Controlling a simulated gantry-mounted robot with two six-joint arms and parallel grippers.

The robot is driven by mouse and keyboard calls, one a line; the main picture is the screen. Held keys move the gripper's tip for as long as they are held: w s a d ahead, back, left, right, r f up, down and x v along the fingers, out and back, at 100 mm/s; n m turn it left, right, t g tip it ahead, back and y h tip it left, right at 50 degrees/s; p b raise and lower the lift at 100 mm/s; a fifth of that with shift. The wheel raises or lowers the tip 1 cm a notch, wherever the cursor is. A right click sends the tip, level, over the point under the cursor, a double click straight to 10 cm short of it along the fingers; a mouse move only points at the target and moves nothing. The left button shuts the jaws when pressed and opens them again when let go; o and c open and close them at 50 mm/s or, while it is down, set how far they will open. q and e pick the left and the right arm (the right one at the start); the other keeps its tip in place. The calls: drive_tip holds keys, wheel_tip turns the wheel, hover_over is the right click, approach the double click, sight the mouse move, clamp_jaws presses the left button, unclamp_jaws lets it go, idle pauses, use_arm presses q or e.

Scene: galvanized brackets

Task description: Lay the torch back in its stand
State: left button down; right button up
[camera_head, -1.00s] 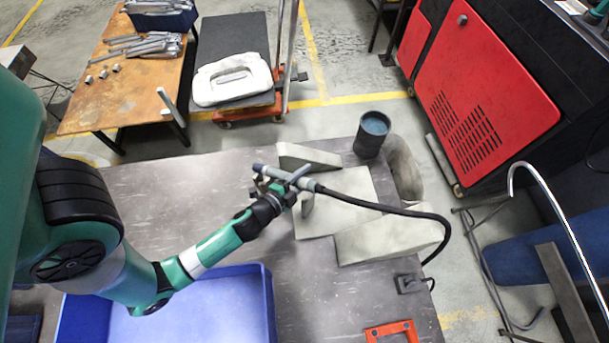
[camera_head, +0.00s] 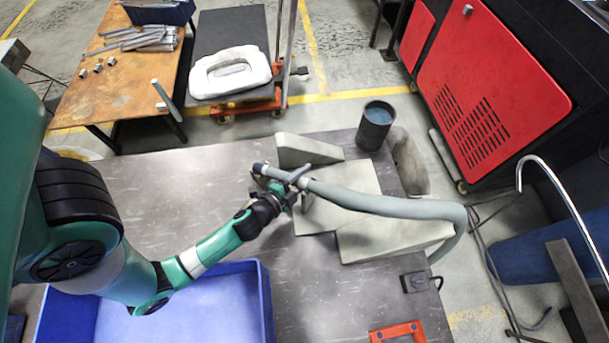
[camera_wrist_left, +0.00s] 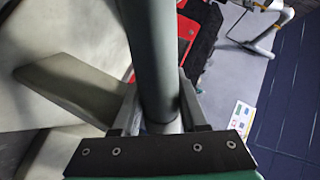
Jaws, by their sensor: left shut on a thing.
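The torch (camera_head: 325,192) is a grey tube with a thick grey-green hose that arcs to the right and bends down. My left gripper (camera_head: 287,186) is shut on the torch near its left end. In the left wrist view the torch (camera_wrist_left: 153,60) runs up between the two fingers. A pale stand (camera_head: 362,178), with a flat plate, a wedge behind and a block in front, lies under and right of the gripper. The torch and hose pass over it and hide part of it. I cannot tell whether they touch it. My right gripper is not in view.
A blue bin (camera_head: 262,300) is at the table's front left. A dark cup (camera_head: 375,128) stands behind the stand. A red bracket (camera_head: 398,331) and a small dark box (camera_head: 415,282) are at the front right. The grey table (camera_head: 150,185) is clear left of the gripper.

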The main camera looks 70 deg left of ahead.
use_arm(q)
drive_tip(key=shift+f+b, duration=0.35)
